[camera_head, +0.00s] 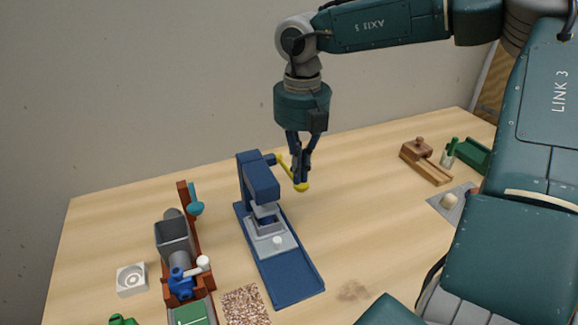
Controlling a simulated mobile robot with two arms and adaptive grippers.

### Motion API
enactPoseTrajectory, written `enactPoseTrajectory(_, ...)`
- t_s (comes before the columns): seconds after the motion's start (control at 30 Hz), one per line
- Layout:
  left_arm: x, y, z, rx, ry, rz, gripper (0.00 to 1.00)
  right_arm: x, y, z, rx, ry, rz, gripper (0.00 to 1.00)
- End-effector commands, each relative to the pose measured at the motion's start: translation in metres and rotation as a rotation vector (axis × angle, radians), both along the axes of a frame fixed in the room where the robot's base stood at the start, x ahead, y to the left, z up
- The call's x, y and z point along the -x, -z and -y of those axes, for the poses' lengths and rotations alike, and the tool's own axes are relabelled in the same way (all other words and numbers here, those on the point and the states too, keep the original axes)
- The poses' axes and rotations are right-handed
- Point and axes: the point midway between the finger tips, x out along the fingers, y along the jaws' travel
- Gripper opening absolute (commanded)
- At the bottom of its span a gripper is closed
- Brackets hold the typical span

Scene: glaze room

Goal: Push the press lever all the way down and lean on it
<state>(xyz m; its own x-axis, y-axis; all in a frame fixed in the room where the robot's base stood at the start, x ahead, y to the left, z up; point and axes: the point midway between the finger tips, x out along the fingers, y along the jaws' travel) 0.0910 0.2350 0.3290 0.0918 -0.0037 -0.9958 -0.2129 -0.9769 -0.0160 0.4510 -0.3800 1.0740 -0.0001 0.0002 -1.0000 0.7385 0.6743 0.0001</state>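The blue press (260,185) stands upright on the wooden table, on a long blue base. My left gripper is not in view.
Left of the press stands a reddish-brown rack (192,233) with a grey hopper-like part (174,238). A white block (131,280) and a speckled mat (245,306) lie near the front. A wooden block tool (425,163) and a green tray (473,154) sit at right.

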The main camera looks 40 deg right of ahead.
Motion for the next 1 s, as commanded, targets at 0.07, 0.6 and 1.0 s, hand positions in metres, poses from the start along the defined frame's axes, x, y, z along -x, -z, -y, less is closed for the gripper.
enactPoseTrajectory(0.07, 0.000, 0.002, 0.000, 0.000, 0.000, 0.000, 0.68, 0.000, 0.002, 0.000, 0.001, 0.000, 0.001, 0.00)
enactPoseTrajectory(0.6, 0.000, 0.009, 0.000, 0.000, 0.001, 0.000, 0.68, 0.000, 0.009, 0.000, 0.000, 0.000, 0.000, 0.00)
enactPoseTrajectory(1.0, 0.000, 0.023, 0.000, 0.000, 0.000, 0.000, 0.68, 0.000, 0.024, 0.000, 0.001, 0.000, 0.001, 0.00)
